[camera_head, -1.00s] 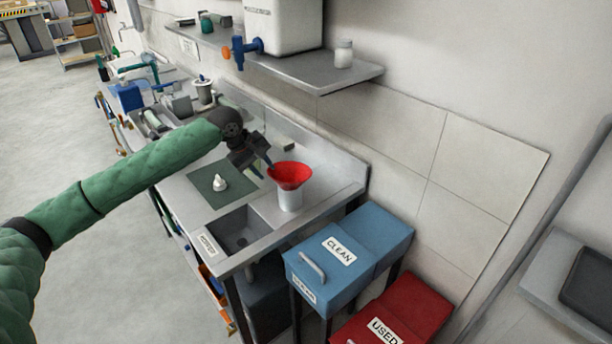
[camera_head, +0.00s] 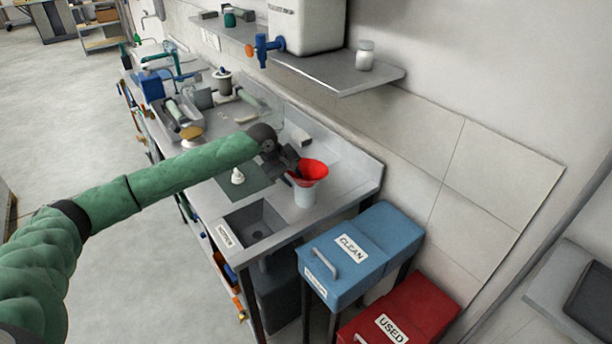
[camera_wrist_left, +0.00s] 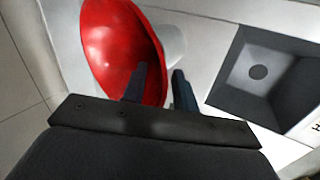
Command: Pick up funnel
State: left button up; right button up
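The red funnel (camera_head: 311,171) sits in the mouth of a white cylindrical container (camera_head: 304,195) on the steel counter, close to the sink. In the left wrist view the funnel (camera_wrist_left: 115,50) fills the upper left, and part of the white container shows beside it. My left gripper (camera_head: 296,176) is at the funnel's left rim in the head view. In the left wrist view its two fingers (camera_wrist_left: 160,88) stand apart, one in front of the red funnel and one beside it. I cannot tell whether either finger touches it. My right gripper is not in view.
A small sink (camera_head: 256,222) lies in front of the container. A green mat (camera_head: 250,178) with a small white object is to the left. A blue CLEAN bin (camera_head: 345,262) and a red USED bin (camera_head: 420,302) stand to the right. A shelf (camera_head: 345,75) hangs above.

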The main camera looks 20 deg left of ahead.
pick_arm(q)
jog(key=shift+f, duration=0.1)
grip_shut()
dwell(0.3)
